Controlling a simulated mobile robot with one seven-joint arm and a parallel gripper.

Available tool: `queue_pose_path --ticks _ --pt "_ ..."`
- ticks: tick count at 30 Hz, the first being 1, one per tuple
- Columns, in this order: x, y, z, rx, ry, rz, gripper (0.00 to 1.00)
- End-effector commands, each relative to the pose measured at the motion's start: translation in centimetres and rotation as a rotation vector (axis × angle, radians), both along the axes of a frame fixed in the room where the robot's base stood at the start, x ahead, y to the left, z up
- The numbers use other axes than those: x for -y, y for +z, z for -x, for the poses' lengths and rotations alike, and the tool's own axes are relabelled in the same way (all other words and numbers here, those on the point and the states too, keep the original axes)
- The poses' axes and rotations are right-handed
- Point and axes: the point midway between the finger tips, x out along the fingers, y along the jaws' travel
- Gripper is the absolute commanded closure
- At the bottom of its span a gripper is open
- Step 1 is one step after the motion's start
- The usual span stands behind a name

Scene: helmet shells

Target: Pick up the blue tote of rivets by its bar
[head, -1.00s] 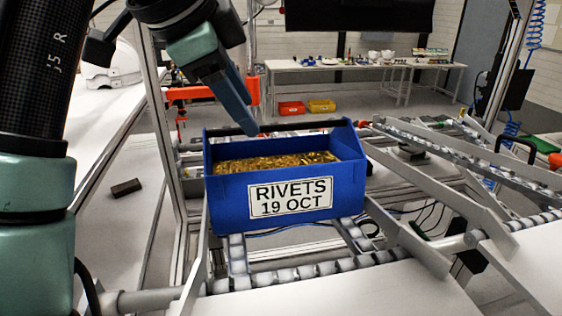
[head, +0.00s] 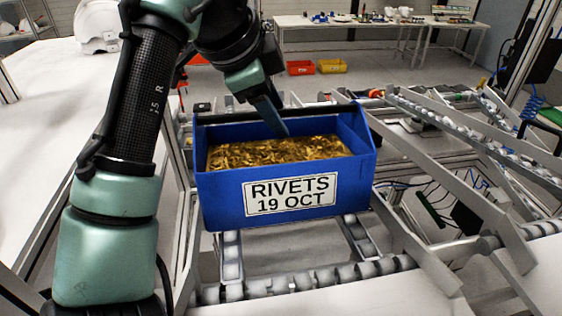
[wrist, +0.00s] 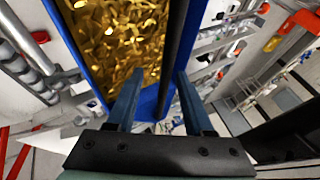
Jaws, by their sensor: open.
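The blue tote (head: 222,205) sits upright on the roller rack, labelled "RIVETS 19 OCT" and filled with gold rivets (head: 270,152). Its dark bar (head: 222,117) runs along the top at the far side. My gripper (head: 284,132) points down at the tote from above, near the bar. In the wrist view, my gripper (wrist: 158,72) is open, with one finger on each side of the bar (wrist: 176,45) in the picture. Nothing is gripped. Whether the fingertips reach down to bar height is unclear.
The tote rests on a sloped roller track (head: 300,284) with metal rails (head: 425,262) to its right. A white table (head: 40,110) with a white helmet shell (head: 98,27) is at left. Red (head: 300,68) and yellow (head: 332,66) bins lie on the floor behind.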

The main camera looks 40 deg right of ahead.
Motion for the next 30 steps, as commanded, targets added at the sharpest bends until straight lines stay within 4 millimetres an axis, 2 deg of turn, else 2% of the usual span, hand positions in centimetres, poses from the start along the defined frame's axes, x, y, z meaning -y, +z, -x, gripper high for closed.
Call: queue_pose_path --ticks 5,12,20,28,30 --pt "1.2 -1.0 -0.7 -0.005 0.001 -0.002 0.48" --pt "2.5 -3.5 -1.2 -0.004 0.001 -0.001 0.48" --pt "2.7 -3.9 -1.3 0.0 0.001 0.0 0.48" --pt "2.7 -3.8 -1.3 0.0 0.001 0.0 0.96" --pt "2.7 -3.8 -1.3 0.0 0.001 0.0 1.0"
